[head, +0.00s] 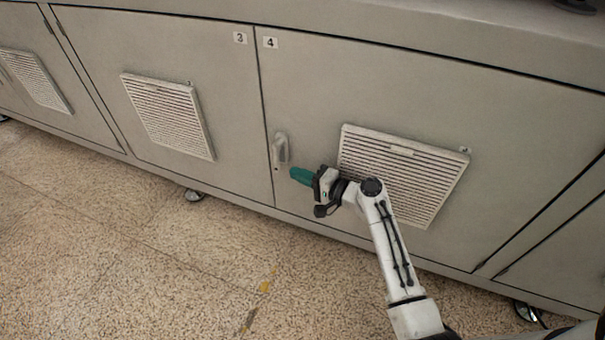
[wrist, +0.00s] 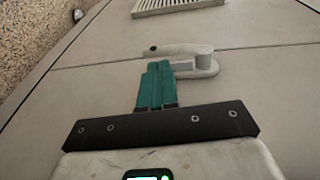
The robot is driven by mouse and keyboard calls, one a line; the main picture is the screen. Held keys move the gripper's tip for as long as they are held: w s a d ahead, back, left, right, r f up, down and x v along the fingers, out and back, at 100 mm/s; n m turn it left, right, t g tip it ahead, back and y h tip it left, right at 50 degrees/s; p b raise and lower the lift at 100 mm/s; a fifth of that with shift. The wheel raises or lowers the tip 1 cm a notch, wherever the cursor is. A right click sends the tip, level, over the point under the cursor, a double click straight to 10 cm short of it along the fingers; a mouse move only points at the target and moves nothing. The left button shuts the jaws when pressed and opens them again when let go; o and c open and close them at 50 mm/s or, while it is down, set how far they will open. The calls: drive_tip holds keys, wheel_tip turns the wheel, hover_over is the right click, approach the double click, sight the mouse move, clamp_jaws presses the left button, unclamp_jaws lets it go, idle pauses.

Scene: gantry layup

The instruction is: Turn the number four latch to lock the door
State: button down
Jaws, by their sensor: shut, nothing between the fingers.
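The number four door (head: 330,85) carries a "4" label (head: 270,42) at its top left corner and looks closed. Its grey latch (head: 281,149) sits near the door's left edge, upright in the head view. In the wrist view the latch (wrist: 207,62) is just beyond my fingertips, its lever lying across the picture. My gripper (head: 293,174) has teal fingers and is shut and empty, just below and right of the latch. In the wrist view my gripper (wrist: 158,66) overlaps the lever's near side; I cannot tell whether it touches.
A louvred vent (head: 402,172) is on the door behind my wrist. The number three door (head: 165,60) with its own vent (head: 168,115) is to the left. The speckled floor (head: 130,240) in front is clear. Cabinet feet (head: 194,195) show under the bottom edge.

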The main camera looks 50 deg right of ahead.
drive_tip(key=s+d+p, duration=0.1)
drive_tip(key=s+p, duration=0.1)
drive_tip(key=s, duration=0.8)
drive_tip(key=shift+d, duration=0.35)
